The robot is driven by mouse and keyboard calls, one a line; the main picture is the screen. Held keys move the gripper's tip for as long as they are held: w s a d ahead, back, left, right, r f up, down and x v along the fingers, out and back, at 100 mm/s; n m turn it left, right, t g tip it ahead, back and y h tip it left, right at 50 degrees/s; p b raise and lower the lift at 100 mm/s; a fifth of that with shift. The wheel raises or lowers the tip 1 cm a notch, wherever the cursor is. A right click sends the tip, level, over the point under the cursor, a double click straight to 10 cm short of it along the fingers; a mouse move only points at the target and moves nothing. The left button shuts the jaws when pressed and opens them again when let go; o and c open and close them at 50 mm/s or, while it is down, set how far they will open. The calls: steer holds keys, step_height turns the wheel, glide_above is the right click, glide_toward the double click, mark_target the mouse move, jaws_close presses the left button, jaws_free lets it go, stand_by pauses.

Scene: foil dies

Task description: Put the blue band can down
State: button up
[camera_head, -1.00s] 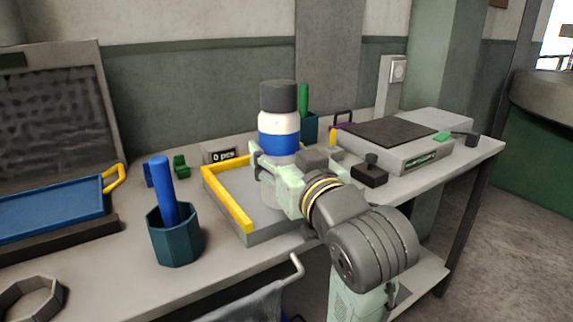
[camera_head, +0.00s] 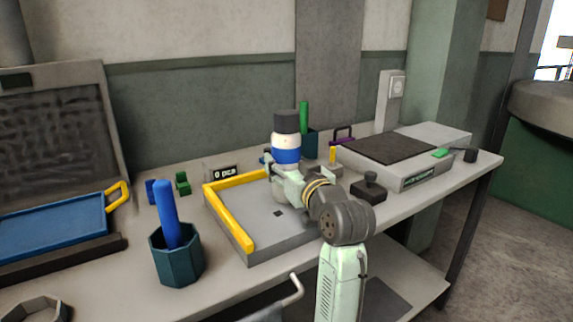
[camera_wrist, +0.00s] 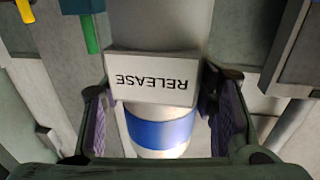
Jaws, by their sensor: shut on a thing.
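The blue band can (camera_head: 286,156) is white with a blue band and a dark grey cap. It is upright at the back right of the grey tray with a yellow rim (camera_head: 230,217). My gripper (camera_head: 280,178) is shut around the can below its band. I cannot tell whether the can's base touches the tray, since my gripper and arm hide part of it. In the wrist view the can (camera_wrist: 160,132) is between my gripper's two fingers (camera_wrist: 160,118), in front of a light block lettered RELEASE (camera_wrist: 152,78).
A "0 pcs" display (camera_head: 224,174) stands behind the tray. A teal cup with a blue rod (camera_head: 175,255) stands at its left. A dark knobbed block (camera_head: 368,190) and a scale-like box (camera_head: 400,160) are at its right. The tray's front is clear, apart from a small dark square.

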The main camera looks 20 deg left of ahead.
steer(key=shift+f, duration=0.25)
steer(key=shift+f, duration=0.15)
steer(key=o, duration=1.2)
steer(key=shift+o, duration=0.2)
steer(key=shift+s+d+r, duration=0.1)
steer(key=shift+r, duration=0.1)
steer(key=b+v, duration=0.1)
steer(key=v, duration=1)
steer(key=shift+s+d+b, duration=0.25)
steer(key=shift+s+b, duration=0.05)
steer(key=shift+b, duration=0.1)
steer(key=shift+a, duration=0.1)
